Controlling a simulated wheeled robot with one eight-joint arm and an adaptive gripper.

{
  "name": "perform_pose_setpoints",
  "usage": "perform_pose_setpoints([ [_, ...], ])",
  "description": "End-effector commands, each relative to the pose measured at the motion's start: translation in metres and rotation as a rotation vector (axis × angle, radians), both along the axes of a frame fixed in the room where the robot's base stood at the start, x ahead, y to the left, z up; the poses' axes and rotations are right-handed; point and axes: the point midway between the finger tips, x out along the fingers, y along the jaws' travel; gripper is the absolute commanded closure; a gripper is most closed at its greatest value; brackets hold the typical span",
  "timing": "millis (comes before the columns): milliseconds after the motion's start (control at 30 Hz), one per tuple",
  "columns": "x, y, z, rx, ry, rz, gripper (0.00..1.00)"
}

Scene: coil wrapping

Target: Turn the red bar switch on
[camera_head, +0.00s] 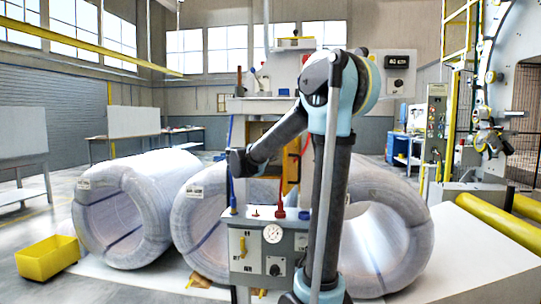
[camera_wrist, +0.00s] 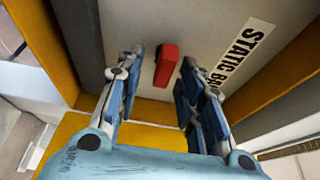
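The red bar switch (camera_wrist: 166,65) shows in the wrist view, on a grey panel (camera_wrist: 205,25) beside a white label reading "STATIC BA", partly hidden by a finger. My gripper (camera_wrist: 160,85) is open, with one blue-grey finger on each side of the switch's line. The fingers look apart from the switch, and nothing is held. I cannot tell how far their tips are from the panel. In the head view my arm reaches toward the machine column with the orange-framed recess (camera_head: 291,178). The fingers and the red switch cannot be made out there.
Orange frame edges (camera_wrist: 275,85) border the panel on both sides in the wrist view. In the head view, large wrapped coils (camera_head: 125,210) stand around the column. A control box with a gauge (camera_head: 272,233) and a red-capped post (camera_head: 281,212) sits below my forearm.

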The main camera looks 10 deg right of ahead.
Motion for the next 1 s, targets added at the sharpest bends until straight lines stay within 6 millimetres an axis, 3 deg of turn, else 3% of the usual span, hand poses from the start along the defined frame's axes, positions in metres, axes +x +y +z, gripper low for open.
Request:
perform_pose_setpoints([
  [367, -0.004, 0.006, 0.001, -0.003, 0.000, 0.004, 0.65],
  [1000, -0.074, 0.067, 0.001, -0.002, 0.000, 0.005, 0.65],
])
